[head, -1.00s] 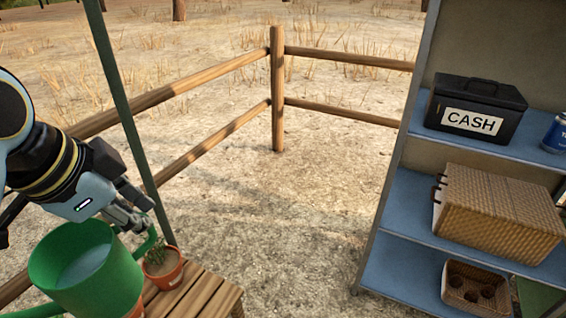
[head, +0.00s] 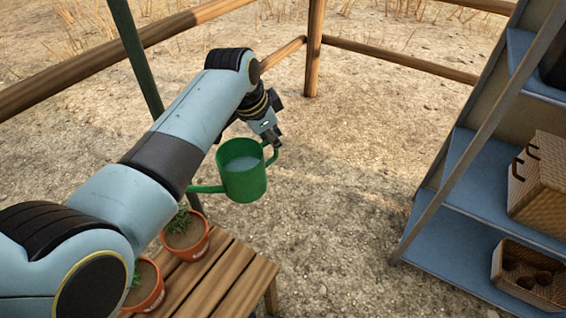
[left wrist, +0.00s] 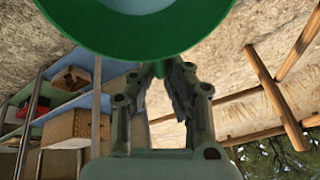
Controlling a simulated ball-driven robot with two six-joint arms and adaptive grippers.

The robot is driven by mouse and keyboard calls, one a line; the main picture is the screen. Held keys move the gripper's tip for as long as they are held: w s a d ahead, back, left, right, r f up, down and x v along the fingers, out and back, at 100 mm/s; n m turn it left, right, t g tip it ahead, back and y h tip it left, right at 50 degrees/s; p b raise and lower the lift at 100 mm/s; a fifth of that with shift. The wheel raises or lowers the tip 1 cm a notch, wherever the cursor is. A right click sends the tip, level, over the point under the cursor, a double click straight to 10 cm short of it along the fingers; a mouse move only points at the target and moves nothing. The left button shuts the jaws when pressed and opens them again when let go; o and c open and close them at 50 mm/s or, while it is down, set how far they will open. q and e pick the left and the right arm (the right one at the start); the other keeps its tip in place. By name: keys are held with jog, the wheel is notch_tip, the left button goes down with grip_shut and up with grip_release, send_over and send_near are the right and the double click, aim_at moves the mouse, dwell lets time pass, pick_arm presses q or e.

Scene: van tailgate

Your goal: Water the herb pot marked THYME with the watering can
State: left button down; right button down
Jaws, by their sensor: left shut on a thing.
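The green watering can (head: 243,182) is held upright in the air, with water visible inside and its spout pointing left. My left gripper (head: 273,141) is shut on the can's handle at its right side; the left wrist view shows the fingers (left wrist: 168,75) at the handle and the can's green underside or rim (left wrist: 135,35) above. Two terracotta herb pots stand on a slatted wooden bench: one pot (head: 187,243) lies below the spout area, partly behind my arm, and a nearer pot (head: 146,290) is partly hidden by my arm. No THYME marking is legible. My right gripper is out of view.
The wooden bench (head: 235,272) has bare slats right of the pots. A shelf unit with blue shelves (head: 460,230) stands at the right, holding wicker baskets (head: 540,185). A green pole (head: 135,50) and wooden fence (head: 313,60) stand behind. Open ground lies between bench and shelves.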

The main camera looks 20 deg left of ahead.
pick_arm(q)
jog(key=f+t+h+b, duration=0.2)
jog(key=b, duration=0.2)
jog(key=f+t+h+b, duration=0.1)
jog(key=f+t+b, duration=0.2)
jog(key=shift+w+a+n+h+b, duration=0.2)
jog(key=shift+n+h+b, duration=0.1)
jog(key=shift+h+b, duration=0.1)
jog(key=shift+s+a+r+t, duration=0.15)
jog(key=shift+s+r+t, duration=0.05)
jog(key=shift+r, duration=0.25)
jog(key=shift+s+a+r+t, duration=0.15)
jog(key=shift+r+t, duration=0.05)
jog(key=shift+r, duration=0.25)
jog(key=shift+s+a+r+h+b, duration=0.25)
jog(key=shift+s+r+h+b, duration=0.1)
jog(key=shift+r+h+b, duration=0.25)
jog(key=shift+r, duration=0.1)
